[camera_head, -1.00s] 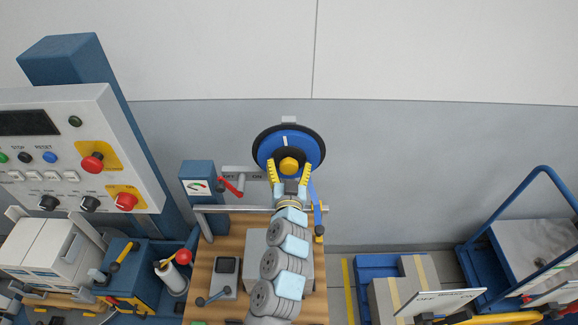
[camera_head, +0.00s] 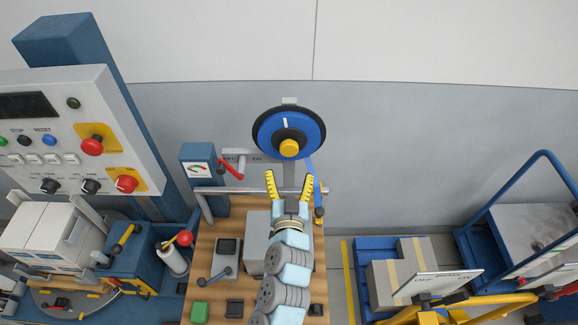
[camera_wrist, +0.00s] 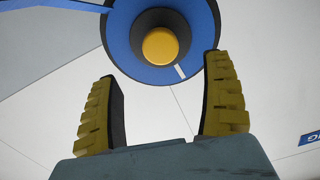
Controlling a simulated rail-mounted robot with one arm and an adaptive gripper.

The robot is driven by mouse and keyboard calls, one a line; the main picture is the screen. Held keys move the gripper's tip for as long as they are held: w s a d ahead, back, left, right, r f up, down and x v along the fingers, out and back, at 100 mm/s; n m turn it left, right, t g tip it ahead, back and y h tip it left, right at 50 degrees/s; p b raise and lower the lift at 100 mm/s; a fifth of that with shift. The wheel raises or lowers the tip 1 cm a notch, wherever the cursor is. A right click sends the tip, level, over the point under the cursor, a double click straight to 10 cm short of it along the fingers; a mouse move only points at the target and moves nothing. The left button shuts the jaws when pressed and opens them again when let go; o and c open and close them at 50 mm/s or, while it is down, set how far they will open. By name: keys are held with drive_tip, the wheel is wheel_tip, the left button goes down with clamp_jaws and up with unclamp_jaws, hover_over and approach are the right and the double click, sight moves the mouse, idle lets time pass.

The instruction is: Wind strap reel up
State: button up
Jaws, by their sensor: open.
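The strap reel (camera_head: 309,126) is a blue disc with a black rim, a black hub and a yellow knob (camera_head: 289,147) at its centre. A short white mark shows on its face, above the knob in the head view. Blue strap (camera_head: 317,190) hangs from its lower right. My gripper (camera_head: 288,186) is open and empty, below the reel and apart from the knob. In the wrist view the reel (camera_wrist: 203,22) is at the top, with the yellow knob (camera_wrist: 160,46) beyond and above the two spread yellow fingers.
A red lever (camera_head: 230,169) and a gauge box (camera_head: 198,165) are left of the reel. A control panel (camera_head: 70,125) stands at far left. The wooden bench (camera_head: 209,246) holds small boxes. Carts and cartons (camera_head: 385,285) are at right.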

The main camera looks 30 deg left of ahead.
drive_tip(key=shift+v, duration=0.95)
